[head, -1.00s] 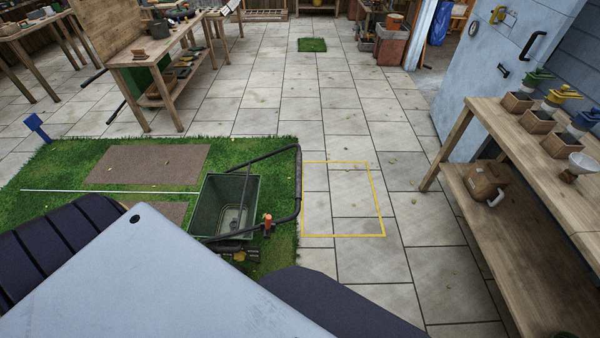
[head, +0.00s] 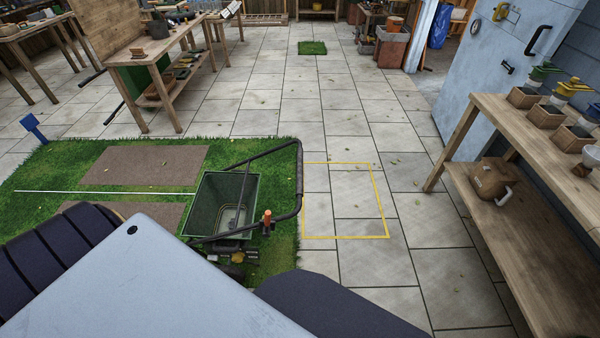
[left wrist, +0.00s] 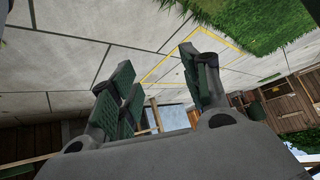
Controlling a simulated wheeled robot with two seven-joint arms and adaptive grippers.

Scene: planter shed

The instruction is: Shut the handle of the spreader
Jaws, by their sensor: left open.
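The green spreader (head: 222,204) stands at the right edge of the grass in the head view. Its dark handle (head: 298,172) reaches up and to the right, its crossbar near the yellow outline. An orange-topped lever (head: 267,218) stands beside the hopper. The lower part of the spreader is partly hidden behind my own body. In the left wrist view my left gripper (left wrist: 160,92) is open, its green-padded fingers apart with nothing between them. Neither gripper shows in the head view.
A yellow rectangle (head: 387,208) is marked on the paving right of the grass (head: 50,170). A wooden bench (head: 530,245) with small pots lines the right side. Another workbench (head: 160,60) stands at the back left.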

